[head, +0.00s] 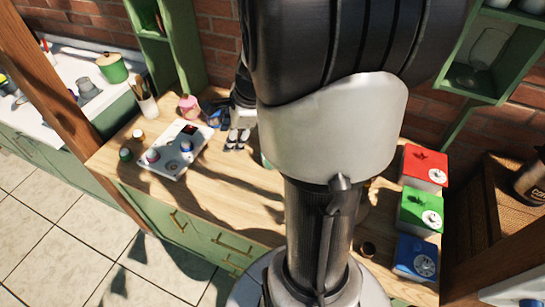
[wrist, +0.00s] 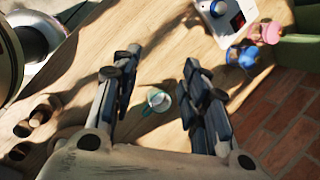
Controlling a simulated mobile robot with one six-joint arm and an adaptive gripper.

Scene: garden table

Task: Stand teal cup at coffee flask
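The teal cup (wrist: 157,101) stands on the wooden counter in the wrist view, seen from above between the two fingers of my gripper (wrist: 158,60). The fingers are spread apart with nothing held; how far the cup lies below them is hard to tell. In the head view my gripper (head: 237,147) hangs over the counter near the back wall. Only a teal sliver (head: 264,160) shows beside my arm there; the rest is hidden. A dark brown flask with a partly readable "CO" label (head: 533,183) stands at the far right on a wooden crate.
A white panel (head: 176,148) with knobs lies left of my gripper, near a pink item (head: 189,105) and a blue item (head: 214,117). Red (head: 425,166), green (head: 420,210) and blue (head: 415,257) boxes line the right side. The counter's front left (head: 215,195) is clear.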

